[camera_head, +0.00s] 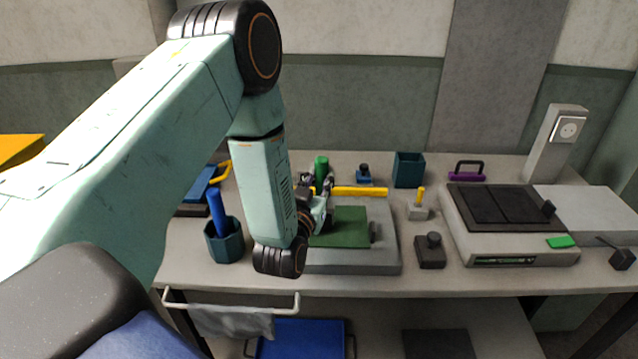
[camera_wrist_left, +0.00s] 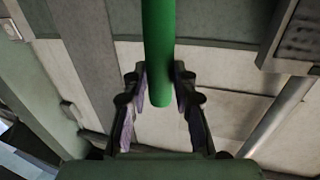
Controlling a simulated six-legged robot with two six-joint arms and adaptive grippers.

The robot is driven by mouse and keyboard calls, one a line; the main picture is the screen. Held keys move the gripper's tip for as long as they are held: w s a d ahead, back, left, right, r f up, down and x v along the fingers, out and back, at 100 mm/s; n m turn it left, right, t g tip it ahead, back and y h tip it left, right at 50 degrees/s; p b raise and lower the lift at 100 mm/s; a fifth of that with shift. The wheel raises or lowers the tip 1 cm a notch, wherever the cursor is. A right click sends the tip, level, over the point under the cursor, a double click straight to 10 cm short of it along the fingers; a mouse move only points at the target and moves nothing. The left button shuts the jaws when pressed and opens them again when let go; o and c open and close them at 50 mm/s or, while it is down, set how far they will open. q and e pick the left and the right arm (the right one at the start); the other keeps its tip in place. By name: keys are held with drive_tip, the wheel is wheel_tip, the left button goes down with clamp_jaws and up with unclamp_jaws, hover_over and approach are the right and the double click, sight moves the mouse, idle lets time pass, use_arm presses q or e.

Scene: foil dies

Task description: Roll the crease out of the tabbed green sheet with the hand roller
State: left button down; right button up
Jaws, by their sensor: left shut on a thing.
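The green sheet (camera_head: 345,230) lies on a grey slab (camera_head: 390,262) on the workbench, with a dark tab-like piece at its right edge. Part of the sheet is behind my left arm, and I cannot make out a crease. My left gripper (camera_head: 319,188) is just behind the sheet, shut on a green cylindrical handle (camera_head: 321,165). The handle (camera_wrist_left: 158,60) also shows between the fingers in the left wrist view. The roller end is not clear, so I cannot tell whether it touches the sheet. My right gripper is not in view.
A blue-handled tool (camera_head: 216,212) stands in a dark teal cup (camera_head: 224,243) at left. A yellow bar (camera_head: 360,191) lies behind the slab. A teal bin (camera_head: 408,170), a small dark block (camera_head: 430,254) and a flat machine (camera_head: 510,245) stand to the right.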

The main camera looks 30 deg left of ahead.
use_arm(q)
drive_tip(key=shift+w+a+b, duration=0.15)
drive_tip(key=shift+w+a, duration=0.5)
drive_tip(key=shift+w, duration=0.35)
drive_tip(key=shift+w+a+b, duration=0.15)
drive_tip(key=shift+w+a, duration=0.45)
drive_tip(key=shift+w, duration=0.35)
drive_tip(key=shift+w+a+f, duration=0.15)
drive_tip(key=shift+w+a, duration=0.15)
drive_tip(key=shift+w, duration=0.25)
wheel_tip(320, 180, up, 8)
drive_tip(key=p, duration=0.6)
